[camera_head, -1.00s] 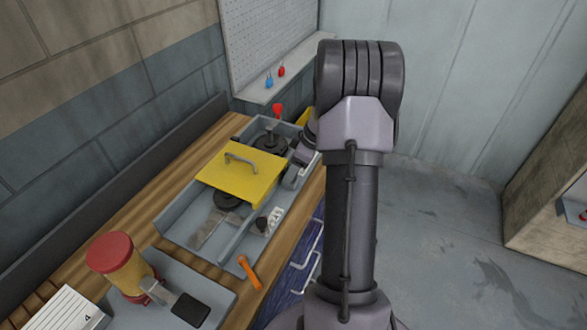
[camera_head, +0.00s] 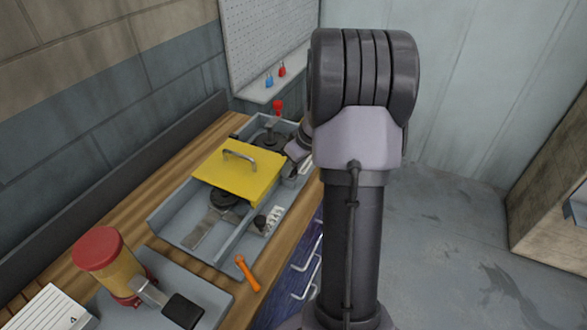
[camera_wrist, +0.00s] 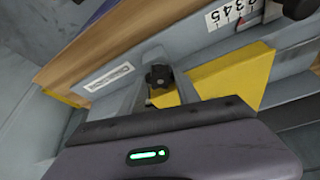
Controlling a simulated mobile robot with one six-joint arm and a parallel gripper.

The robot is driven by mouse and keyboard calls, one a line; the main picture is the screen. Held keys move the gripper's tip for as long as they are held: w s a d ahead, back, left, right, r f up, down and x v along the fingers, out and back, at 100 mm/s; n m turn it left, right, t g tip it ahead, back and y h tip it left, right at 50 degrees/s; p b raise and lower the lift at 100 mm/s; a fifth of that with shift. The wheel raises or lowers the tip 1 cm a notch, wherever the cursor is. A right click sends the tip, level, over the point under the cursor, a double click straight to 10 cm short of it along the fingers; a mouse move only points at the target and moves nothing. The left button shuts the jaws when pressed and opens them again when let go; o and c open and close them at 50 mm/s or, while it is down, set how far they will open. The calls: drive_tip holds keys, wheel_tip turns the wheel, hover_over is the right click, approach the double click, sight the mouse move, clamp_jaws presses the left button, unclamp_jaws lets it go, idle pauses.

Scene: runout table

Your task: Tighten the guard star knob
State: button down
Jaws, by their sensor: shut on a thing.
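The black star knob (camera_wrist: 158,76) shows in the wrist view, in front of the grey machine wall and beside the yellow guard (camera_wrist: 225,78). My gripper (camera_wrist: 157,82) has its two grey fingers on either side of the knob and is shut on it. In the head view the yellow guard (camera_head: 240,172), with a grey handle on top, sits down over the grey tray-like machine. My wrist shows at the guard's right side there, and my arm hides part of it. The fingertips and the knob cannot be made out in the head view.
A counter with digits (camera_wrist: 232,14) and a dark knob (camera_wrist: 297,7) are near the wrist view's top right. An orange handle (camera_head: 247,273) and a red-capped yellow jar (camera_head: 103,262) are toward the bench's front. The floor (camera_head: 450,245) on the right is clear.

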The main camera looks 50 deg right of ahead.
drive_tip(key=c, duration=0.9)
unclamp_jaws()
drive_tip(key=p+v, duration=0.5)
drive_tip(key=v, duration=1.2)
drive_tip(key=shift+r, duration=0.2)
